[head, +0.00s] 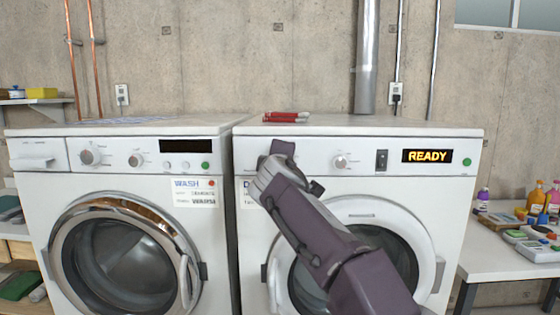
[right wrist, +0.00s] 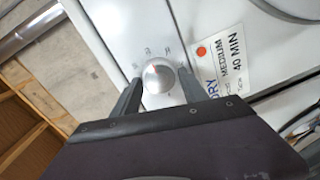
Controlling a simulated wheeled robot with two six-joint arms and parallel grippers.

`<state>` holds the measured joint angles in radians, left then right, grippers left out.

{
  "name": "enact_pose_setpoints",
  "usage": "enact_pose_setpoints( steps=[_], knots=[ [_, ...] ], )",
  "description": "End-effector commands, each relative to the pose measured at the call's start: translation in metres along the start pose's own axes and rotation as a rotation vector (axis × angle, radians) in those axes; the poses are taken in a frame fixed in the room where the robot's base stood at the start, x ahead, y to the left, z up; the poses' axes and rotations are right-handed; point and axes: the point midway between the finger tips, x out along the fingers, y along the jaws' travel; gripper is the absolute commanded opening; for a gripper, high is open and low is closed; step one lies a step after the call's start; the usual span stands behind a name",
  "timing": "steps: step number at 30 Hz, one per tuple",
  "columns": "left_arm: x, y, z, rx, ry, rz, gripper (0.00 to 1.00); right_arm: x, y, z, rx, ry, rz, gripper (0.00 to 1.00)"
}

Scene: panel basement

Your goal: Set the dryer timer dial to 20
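The dryer (head: 440,190) is the right-hand white machine, with a lit READY display (head: 427,156). In the right wrist view its round silver dial (right wrist: 158,77) sits on the white panel, with several small printed marks around its upper side. I cannot make out its pointer setting. My right gripper (right wrist: 157,84) is open, with one finger on each side of the dial; visible gaps separate them from it. In the head view my right gripper (head: 275,162) is at the dryer panel's left end and hides this dial. My left gripper is not in view.
A second dial (head: 341,161) and a dark switch (head: 381,160) are on the dryer panel. A card (right wrist: 222,58) reads DRY, MEDIUM, 40 MIN. The washer (head: 50,225) stands close on the left. Red items (head: 286,117) lie on the dryer top. A cluttered table (head: 485,262) is at right.

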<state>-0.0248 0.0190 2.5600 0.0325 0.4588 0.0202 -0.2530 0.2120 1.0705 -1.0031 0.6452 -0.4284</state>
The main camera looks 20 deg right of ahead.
Motion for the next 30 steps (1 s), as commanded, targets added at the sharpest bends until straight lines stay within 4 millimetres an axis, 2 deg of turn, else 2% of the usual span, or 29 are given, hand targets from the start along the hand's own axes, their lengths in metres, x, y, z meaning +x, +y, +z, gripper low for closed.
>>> enact_pose_setpoints(
  steps=[1, 2, 11, 14, 21, 24, 30],
  knots=[
    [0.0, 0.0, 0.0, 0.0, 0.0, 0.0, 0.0, 0.0, -0.001, 0.0, -0.001, -0.001, -0.002, 0.66],
    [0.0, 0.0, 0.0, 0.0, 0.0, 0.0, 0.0, 0.0, -0.001, 0.0, -0.001, 0.0, -0.001, 0.71],
    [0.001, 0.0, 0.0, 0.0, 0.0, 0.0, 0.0, -0.001, 0.0, 0.0, -0.001, 0.001, 0.001, 0.71],
    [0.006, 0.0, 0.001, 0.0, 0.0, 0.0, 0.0, -0.013, -0.002, -0.001, -0.001, 0.004, 0.001, 0.71],
    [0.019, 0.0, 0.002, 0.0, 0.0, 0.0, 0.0, -0.067, -0.002, -0.001, 0.0, 0.005, 0.001, 0.71],
    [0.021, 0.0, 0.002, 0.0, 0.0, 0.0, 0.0, -0.081, -0.002, -0.001, -0.001, 0.003, 0.0, 0.71],
    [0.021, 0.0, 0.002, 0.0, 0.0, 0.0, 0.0, -0.091, -0.001, 0.0, -0.001, -0.001, -0.001, 0.71]
  ],
)
